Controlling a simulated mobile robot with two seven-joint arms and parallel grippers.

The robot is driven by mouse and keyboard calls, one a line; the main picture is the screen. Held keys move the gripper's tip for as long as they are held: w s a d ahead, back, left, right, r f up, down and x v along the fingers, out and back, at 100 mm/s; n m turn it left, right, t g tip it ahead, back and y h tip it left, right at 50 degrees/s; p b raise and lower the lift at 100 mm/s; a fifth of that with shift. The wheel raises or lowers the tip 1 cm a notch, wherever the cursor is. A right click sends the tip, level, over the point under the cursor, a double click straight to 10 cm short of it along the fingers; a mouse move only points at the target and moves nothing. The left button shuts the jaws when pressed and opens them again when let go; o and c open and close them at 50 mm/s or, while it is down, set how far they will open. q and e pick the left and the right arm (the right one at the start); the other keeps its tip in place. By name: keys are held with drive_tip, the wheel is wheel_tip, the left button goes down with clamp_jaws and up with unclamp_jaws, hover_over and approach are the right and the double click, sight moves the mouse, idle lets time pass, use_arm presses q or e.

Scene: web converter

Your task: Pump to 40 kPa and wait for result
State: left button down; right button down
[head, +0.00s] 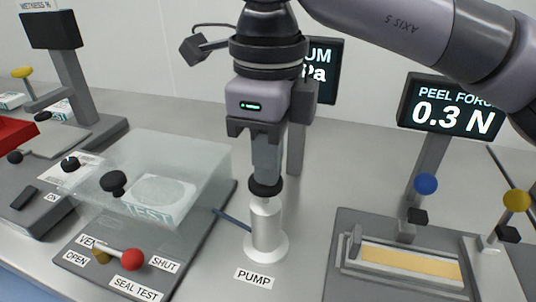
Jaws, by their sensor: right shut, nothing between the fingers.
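The pump (266,232) is a pale upright cylinder on a round base behind the PUMP label (254,278). Its black knob (265,188) sits on top, low against the cylinder. My right gripper (266,176) points straight down with shut fingers, directly above the knob and touching it or very close. The vacuum display (320,67) is mostly hidden behind my right arm; only "UM" and "Pa" show, and the number is hidden. The clear chamber (205,155) holds a pack (158,200) marked TEST. The vent lever's red knob (132,259) lies toward the SHUT label. My left gripper is not in view.
At the left are a red object (14,131) and a dark-screened stand (51,30). Bare table lies right of the pump.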

drive_tip(key=shift+f, duration=0.25)
